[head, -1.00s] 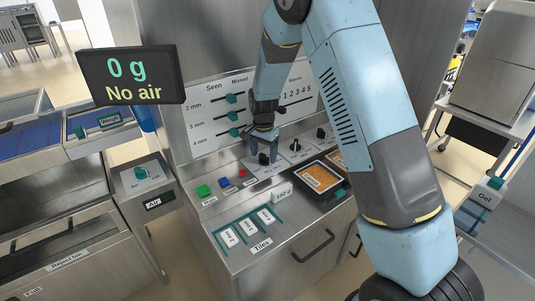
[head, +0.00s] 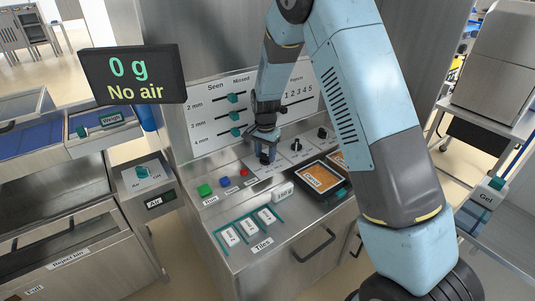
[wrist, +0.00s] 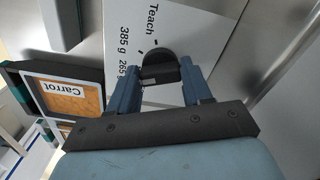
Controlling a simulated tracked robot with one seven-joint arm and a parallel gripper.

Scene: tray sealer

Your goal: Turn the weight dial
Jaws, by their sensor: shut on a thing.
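The weight dial (wrist: 160,66) is a black round knob on a light panel marked "Teach", "385 g" and "265 g". In the wrist view it sits between the two blue fingers of my gripper (wrist: 160,84), which is shut on it. In the head view my gripper (head: 266,153) reaches down to this dial at the left of a row of dials. There the fingers hide most of the knob. I cannot tell exactly which mark the dial points to.
A display (head: 133,74) reads "0 g" and "No air". A green button (head: 204,190), a blue button (head: 225,182) and a red button (head: 243,173) lie left of the dial. Other dials (head: 296,145) and a carrot tray (head: 320,178) are to its right. Tiles (head: 248,226) lie in front.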

